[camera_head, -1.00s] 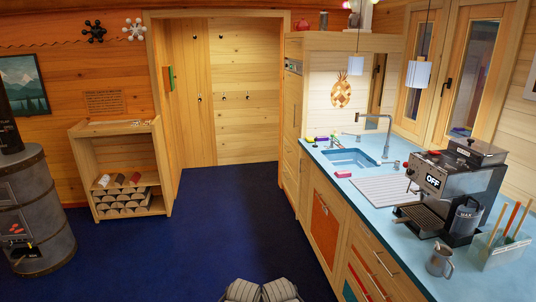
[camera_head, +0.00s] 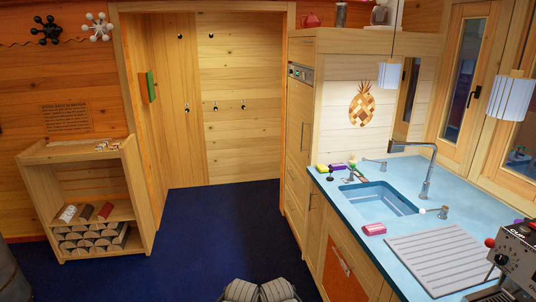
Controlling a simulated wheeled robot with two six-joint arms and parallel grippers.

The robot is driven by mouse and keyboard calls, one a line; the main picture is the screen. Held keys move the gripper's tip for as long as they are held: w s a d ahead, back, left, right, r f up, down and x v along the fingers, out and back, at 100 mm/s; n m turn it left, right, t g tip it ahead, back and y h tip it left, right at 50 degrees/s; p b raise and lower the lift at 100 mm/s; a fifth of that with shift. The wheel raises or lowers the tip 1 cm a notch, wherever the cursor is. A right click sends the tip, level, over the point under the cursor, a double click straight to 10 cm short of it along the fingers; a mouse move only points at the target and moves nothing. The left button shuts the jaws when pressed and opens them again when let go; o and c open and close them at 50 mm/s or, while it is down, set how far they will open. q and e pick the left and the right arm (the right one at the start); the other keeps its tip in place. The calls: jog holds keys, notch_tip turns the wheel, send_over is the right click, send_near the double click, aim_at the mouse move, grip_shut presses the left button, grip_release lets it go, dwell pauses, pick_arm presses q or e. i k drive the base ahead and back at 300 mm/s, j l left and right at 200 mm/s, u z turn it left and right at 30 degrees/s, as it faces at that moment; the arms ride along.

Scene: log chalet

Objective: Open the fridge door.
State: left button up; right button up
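A tall wooden cabinet front (camera_head: 296,150) stands at the left end of the counter, in the middle of the head view. It has a small dark control panel near its top and a thin vertical bar handle (camera_head: 302,137) on its door. It looks like the built-in fridge, and the door is shut. I see it at a steep angle. Two grey ribbed parts of mine show at the bottom middle edge, well short of the cabinet. No gripper fingers can be made out.
The blue counter (camera_head: 404,258) with a sink (camera_head: 378,199) and drawers runs along the right. A coffee machine (camera_head: 513,262) is at the right edge. A firewood shelf (camera_head: 140,192) stands left. The dark blue floor (camera_head: 215,228) between is clear.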

aim_at(300, 96)
jog(key=i, duration=3.55)
jog(key=i+z, duration=0.35)
jog(key=k, duration=0.1)
